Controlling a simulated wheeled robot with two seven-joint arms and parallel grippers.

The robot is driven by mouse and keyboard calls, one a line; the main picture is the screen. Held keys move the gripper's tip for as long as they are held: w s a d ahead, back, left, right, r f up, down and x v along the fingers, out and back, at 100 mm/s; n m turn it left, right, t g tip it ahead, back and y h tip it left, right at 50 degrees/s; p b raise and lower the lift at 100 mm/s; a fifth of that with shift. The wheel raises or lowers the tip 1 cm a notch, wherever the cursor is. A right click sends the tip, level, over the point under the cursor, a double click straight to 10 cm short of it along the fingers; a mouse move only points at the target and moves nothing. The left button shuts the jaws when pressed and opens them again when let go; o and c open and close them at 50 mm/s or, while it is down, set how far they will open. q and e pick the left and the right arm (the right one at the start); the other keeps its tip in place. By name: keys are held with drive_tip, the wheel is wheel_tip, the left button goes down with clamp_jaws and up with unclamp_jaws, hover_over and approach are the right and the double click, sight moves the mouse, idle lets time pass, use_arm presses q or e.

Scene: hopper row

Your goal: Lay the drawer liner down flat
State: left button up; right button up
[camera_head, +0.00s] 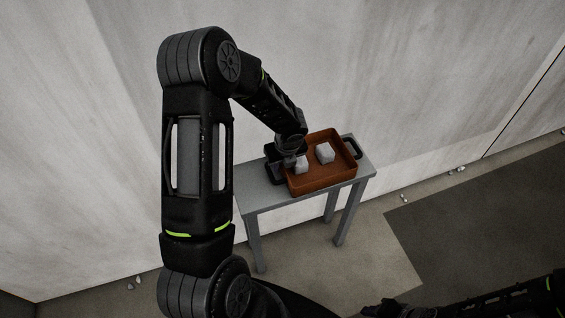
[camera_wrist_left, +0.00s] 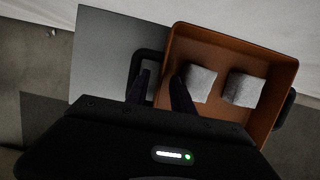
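I see no drawer liner in either view. A brown-orange tray (camera_head: 318,184) with dark end handles stands on a small grey table (camera_head: 262,196); the tray also shows in the wrist view (camera_wrist_left: 225,38). Two grey blocks lie in it, one (camera_head: 325,153) towards the right and one (camera_head: 303,165) nearer the left handle. My left gripper (camera_wrist_left: 161,88) is at the tray's left end, by the left handle (camera_wrist_left: 140,60). Its fingers are apart, with nothing clearly held between them; contact with the tray is unclear. My right gripper (camera_head: 385,308) is dark at the bottom edge, its fingers unclear.
A pale wall (camera_head: 400,80) stands right behind the table. The tabletop has bare room left of the tray. Small pale stones (camera_head: 457,169) lie along the foot of the wall. A dark floor patch (camera_head: 480,210) lies to the right, and the floor there is clear.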

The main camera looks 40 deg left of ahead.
use_arm(q)
drive_tip(key=shift+r, duration=0.15)
drive_tip(key=v, duration=0.7)
drive_tip(key=shift+d+r+p, duration=0.15)
drive_tip(key=shift+r+p, duration=0.1)
drive_tip(key=shift+p, duration=0.15)
